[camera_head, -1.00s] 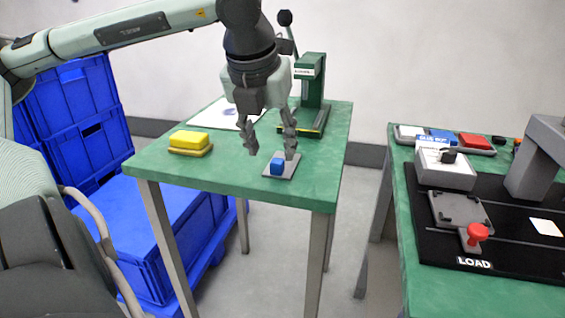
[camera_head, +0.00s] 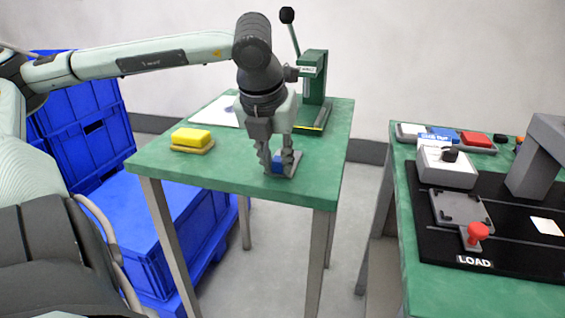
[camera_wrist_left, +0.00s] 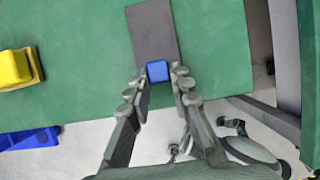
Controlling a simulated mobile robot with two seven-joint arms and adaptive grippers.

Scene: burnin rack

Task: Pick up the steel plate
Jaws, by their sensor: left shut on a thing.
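The steel plate (camera_head: 294,160) is a flat grey rectangle lying on the green table near its front right corner. A small blue block (camera_head: 277,167) sits on its near end and also shows in the left wrist view (camera_wrist_left: 158,71), with the bare plate (camera_wrist_left: 152,28) stretching beyond it. My left gripper (camera_head: 276,164) points down over the plate and is shut on the blue block, one finger at each side. The plate looks flat on the table; any gap beneath it cannot be seen. My right gripper is not in view.
A yellow block on a tan base (camera_head: 192,140) lies left on the table (camera_head: 230,173). A green lever press (camera_head: 314,85) and a white sheet (camera_head: 222,108) are at the back. Blue crates (camera_head: 160,225) stand left. A second bench with a black LOAD fixture (camera_head: 440,250) is right.

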